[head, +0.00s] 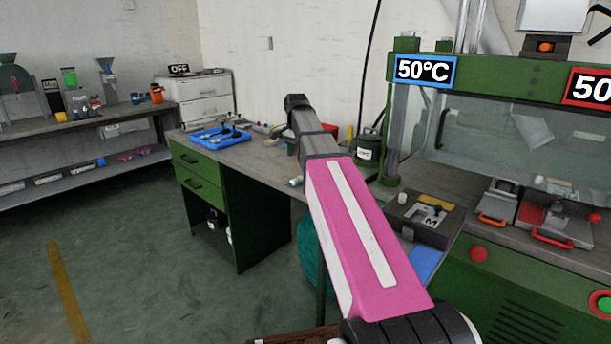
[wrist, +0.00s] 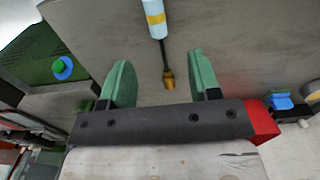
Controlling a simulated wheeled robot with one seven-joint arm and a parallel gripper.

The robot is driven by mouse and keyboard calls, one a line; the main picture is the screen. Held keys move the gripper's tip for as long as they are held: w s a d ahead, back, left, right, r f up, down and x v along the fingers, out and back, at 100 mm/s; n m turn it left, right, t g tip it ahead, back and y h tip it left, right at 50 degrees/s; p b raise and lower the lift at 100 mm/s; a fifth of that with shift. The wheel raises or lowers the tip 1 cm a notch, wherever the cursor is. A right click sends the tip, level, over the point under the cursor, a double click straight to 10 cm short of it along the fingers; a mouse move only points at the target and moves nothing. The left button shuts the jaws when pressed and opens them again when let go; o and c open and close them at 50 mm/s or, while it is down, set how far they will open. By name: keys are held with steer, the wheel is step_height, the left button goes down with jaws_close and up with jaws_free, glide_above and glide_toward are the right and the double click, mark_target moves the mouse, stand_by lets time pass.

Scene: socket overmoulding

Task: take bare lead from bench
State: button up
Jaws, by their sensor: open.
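In the wrist view my gripper (wrist: 159,65) is open, with its two green fingers wide apart over the grey bench top (wrist: 215,30). What looks like the bare lead (wrist: 166,60) lies between the fingers and touches neither. It has a thin dark cable, a brass-coloured tip and a white and pale blue cylinder with a yellow band, cut off by the top edge.
A blue tray (head: 220,138) with small parts lies on the bench, left of my arm. A press (head: 480,66) with a 50°C sign stands at right. A dark box (head: 425,220) with a yellow part sits before it. Green floor at left is open.

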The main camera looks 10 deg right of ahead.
step_height(320, 180, down, 5)
steer(key=shift+r, duration=0.1)
steer(key=shift+s+d+f, duration=0.1)
steer(key=shift+f, duration=1.2)
steer(key=shift+s+f, duration=0.1)
steer(key=shift+f, duration=1.2)
steer(key=c, duration=1)
